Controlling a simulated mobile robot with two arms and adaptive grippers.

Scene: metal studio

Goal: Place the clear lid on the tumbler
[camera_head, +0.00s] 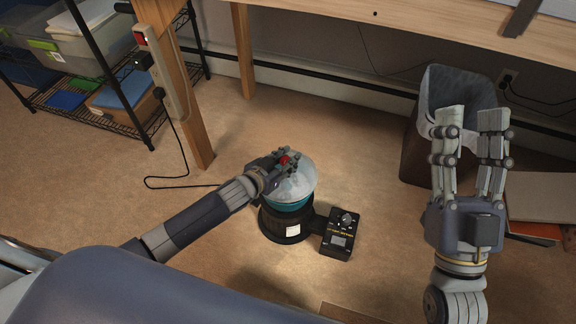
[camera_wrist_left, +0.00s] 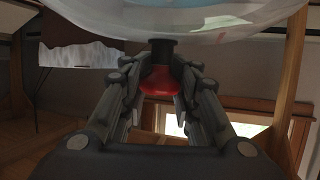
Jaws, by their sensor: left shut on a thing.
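The clear domed lid (camera_head: 301,184) with a red knob (camera_head: 285,160) is at the tumbler, over its teal bowl (camera_head: 288,205). The tumbler's round black base (camera_head: 284,226) stands on the carpet, with a control box (camera_head: 341,232) at its right. My left gripper (camera_head: 287,158) is shut on the red knob. The left wrist view shows the knob (camera_wrist_left: 160,80) between the fingers and the clear lid (camera_wrist_left: 200,18) beyond them. I cannot tell whether the lid touches the bowl's rim. My right gripper (camera_head: 471,120) is open and empty, at the right.
A lined waste bin (camera_head: 415,150) stands behind my right gripper, with flat boxes (camera_head: 540,200) to its right. A wooden workbench (camera_head: 400,25) spans the back, its leg (camera_head: 190,120) holding a power strip (camera_head: 165,75). A wire shelf (camera_head: 120,100) stands left. Carpet around the tumbler is mostly clear.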

